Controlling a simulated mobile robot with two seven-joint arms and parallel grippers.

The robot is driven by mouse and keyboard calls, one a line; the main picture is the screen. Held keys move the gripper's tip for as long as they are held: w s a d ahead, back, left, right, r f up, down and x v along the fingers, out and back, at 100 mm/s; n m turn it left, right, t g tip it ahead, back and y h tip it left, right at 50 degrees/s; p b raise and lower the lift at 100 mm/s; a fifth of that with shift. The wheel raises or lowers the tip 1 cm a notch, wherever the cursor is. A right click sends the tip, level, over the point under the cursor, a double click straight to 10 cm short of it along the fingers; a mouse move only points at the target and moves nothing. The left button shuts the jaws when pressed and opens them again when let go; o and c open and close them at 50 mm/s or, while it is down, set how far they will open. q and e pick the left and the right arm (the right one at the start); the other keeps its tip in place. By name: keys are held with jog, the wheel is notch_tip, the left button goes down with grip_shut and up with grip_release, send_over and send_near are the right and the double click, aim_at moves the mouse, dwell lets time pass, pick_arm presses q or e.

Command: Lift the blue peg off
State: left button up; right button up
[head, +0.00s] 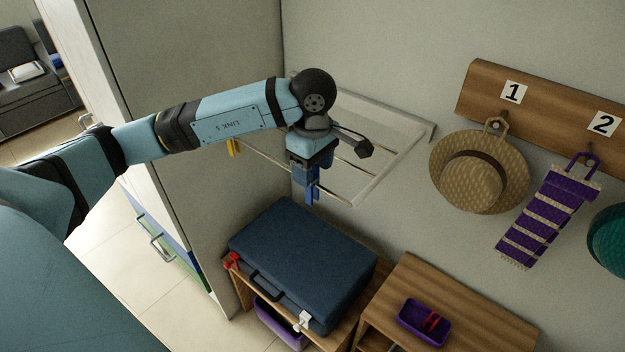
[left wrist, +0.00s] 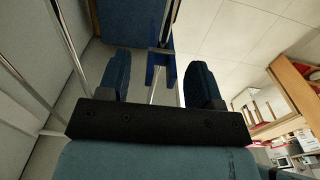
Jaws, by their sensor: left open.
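The blue peg (head: 313,192) sits on the front bar of the wall-mounted drying rack (head: 385,180), directly under my left gripper (head: 307,176). In the left wrist view the blue peg (left wrist: 157,72) shows between the two dark blue fingers of my left gripper (left wrist: 158,64), with the pale bar running below it. The fingers are open, with a visible gap on each side of the peg. The gripper hides part of the peg in the head view. My right gripper is in neither view.
A yellow peg (head: 232,147) hangs at the rack's left end. A blue suitcase (head: 300,255) lies on a wooden shelf below. A purple tray (head: 424,322) stands on the bench to the right. A straw hat (head: 472,180) and a purple striped scarf (head: 548,215) hang on the wall.

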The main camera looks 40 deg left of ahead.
pick_arm(q)
notch_tip(320, 180, down, 2)
jog(key=shift+s+a+f, duration=0.1)
jog(key=shift+a, duration=0.05)
jog(key=shift+f, duration=0.25)
jog(key=c, duration=1)
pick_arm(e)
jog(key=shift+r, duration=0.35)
pick_arm(q)
jog(key=shift+r, duration=0.1)
notch_tip(320, 180, up, 26)
jog(key=p, duration=0.3)
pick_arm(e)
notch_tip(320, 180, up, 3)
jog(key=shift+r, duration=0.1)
